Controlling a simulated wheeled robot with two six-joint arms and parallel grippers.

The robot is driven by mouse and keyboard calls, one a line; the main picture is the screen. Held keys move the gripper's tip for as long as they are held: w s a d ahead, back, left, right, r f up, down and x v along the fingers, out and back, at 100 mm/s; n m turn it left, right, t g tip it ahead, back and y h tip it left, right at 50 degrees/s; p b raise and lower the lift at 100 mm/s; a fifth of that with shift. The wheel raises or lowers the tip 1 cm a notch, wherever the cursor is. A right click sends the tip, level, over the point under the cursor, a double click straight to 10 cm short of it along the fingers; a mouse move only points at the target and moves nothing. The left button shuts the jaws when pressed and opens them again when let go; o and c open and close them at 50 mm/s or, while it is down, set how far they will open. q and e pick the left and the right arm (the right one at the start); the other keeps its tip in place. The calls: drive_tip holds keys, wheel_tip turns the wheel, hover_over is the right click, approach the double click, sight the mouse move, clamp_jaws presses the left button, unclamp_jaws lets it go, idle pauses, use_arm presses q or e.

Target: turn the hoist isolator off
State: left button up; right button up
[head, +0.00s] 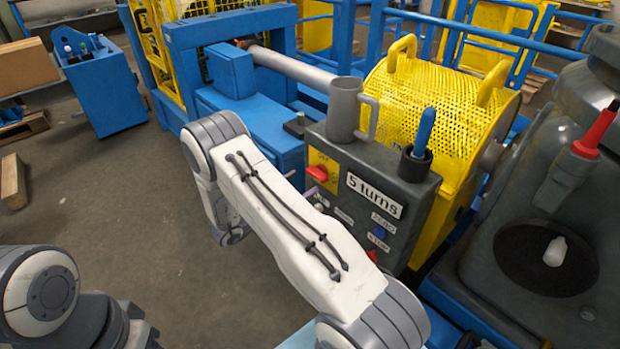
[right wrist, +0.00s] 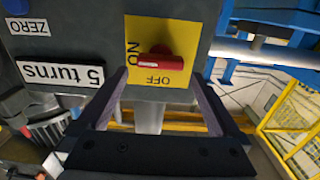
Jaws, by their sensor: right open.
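The hoist isolator is a red handle on a yellow plate on the front of a dark grey control box (head: 394,170). In the head view the red handle (head: 317,173) shows just beyond my right arm. In the right wrist view, which is upside down, the red handle (right wrist: 160,63) lies across the yellow plate (right wrist: 145,28), its end toward the ON mark; OFF is marked on another side. My right gripper (right wrist: 160,88) is open and empty, its fingers on either side of the handle's position and apart from it. My left gripper is out of view.
A grey mug (head: 344,108) and a black cup (head: 414,166) with a blue-handled tool stand on the box. The box bears a "5 turns" label (head: 375,195) and a blue button (head: 379,232). A yellow mesh drum guard (head: 440,100) stands behind. Floor at left is mostly clear.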

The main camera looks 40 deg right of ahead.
sight(313, 176)
drive_tip(key=shift+w+d, duration=0.2)
drive_tip(key=shift+d, duration=1.9)
drive_tip(key=c, duration=1.1)
drive_tip(key=shift+o, duration=0.2)
